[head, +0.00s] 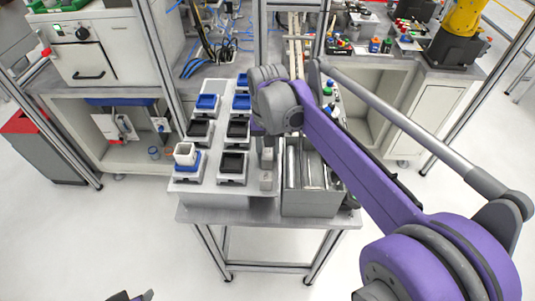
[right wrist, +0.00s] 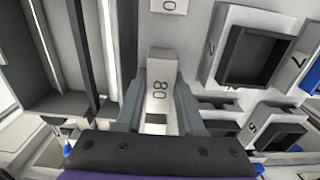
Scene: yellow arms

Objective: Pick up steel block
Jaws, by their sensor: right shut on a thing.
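The steel block (right wrist: 161,88) is a pale grey piece with dark digits that look like 80, seen in the right wrist view. My right gripper (right wrist: 160,100) is shut on it, one finger along each side. In the head view my right gripper (head: 267,150) is over the right part of the grey table, largely hidden by its purple arm.
Blue and black bins on white bases fill the left of the table (head: 225,204); a white cup-like piece (head: 184,153) sits in one. A grey metal tray (head: 310,204) with long compartments is close on the right. Table legs and frame posts stand around; the floor in front is clear.

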